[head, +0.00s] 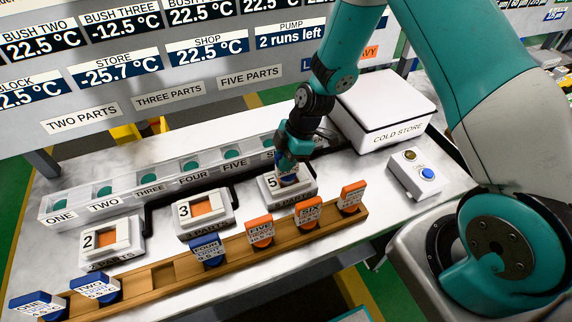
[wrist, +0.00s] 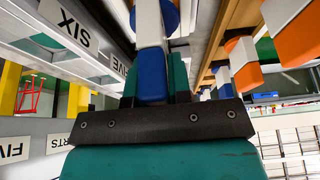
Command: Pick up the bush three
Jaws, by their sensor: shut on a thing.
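My gripper (head: 290,162) is over the block marked 5 PARTS (head: 302,192), at the middle right of the bench. It is shut on a blue-and-white bush (head: 288,179). In the wrist view, the bush (wrist: 152,75) sits between the two teal fingers. Its label cannot be read, and I cannot tell whether it touches the block. In the wooden rack (head: 340,226), the slot between the blue bushes TWO (head: 95,288) and FOUR (head: 208,250) is empty. No bush labelled THREE is readable.
Bush ONE (head: 38,305) and several orange bushes stand in the rack. Blocks marked 2 (head: 112,240) and 3 (head: 205,215) stand left of my gripper. A numbered tray (head: 75,215) lies behind. The cold store (head: 385,105) and a button box (head: 418,173) are right. A board shows bush three at -12.5 °C.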

